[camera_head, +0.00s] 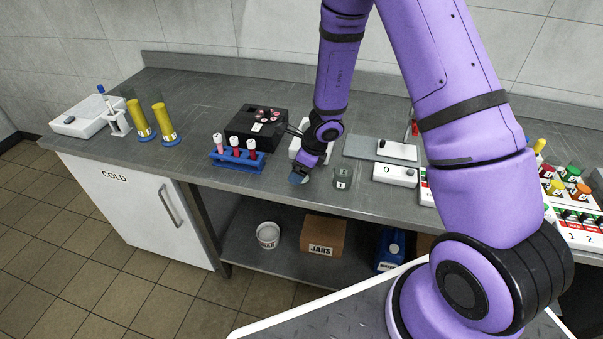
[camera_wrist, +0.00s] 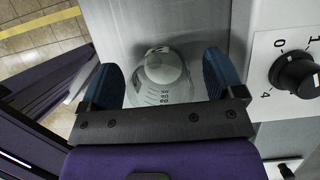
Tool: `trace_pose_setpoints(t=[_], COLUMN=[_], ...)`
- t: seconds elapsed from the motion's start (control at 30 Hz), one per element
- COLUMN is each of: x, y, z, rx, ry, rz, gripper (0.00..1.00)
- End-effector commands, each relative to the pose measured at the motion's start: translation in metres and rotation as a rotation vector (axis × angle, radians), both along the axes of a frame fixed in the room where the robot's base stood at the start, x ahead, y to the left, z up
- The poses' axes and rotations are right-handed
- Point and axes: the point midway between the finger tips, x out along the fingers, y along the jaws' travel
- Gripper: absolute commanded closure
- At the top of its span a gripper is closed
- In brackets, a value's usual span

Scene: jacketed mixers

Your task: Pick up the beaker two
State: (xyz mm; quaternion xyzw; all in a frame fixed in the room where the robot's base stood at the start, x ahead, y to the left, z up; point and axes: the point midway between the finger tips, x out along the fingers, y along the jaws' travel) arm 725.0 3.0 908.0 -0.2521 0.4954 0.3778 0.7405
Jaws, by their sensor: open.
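A white device with a dial knob (camera_wrist: 296,74) is close to the right finger. A blue rack (camera_head: 236,158) of red tubes and a black box (camera_head: 256,126) stand left of my gripper. A white scale (camera_head: 394,174) lies to the right. The bench's front edge is close.

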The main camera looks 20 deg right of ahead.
Motion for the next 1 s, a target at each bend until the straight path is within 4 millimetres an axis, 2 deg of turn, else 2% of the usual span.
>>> trace_pose_setpoints(t=[0.33,0.57,1.0], x=[0.0014,0.0014,-0.0004], y=[0.0018,0.0017,0.0003], z=[-0.0053,-0.0053,-0.0015], rx=[-0.001,-0.001,0.000], ry=[-0.001,-0.001,-0.001], rz=[0.000,0.000,-0.001], gripper=[0.12,0.65,0.67])
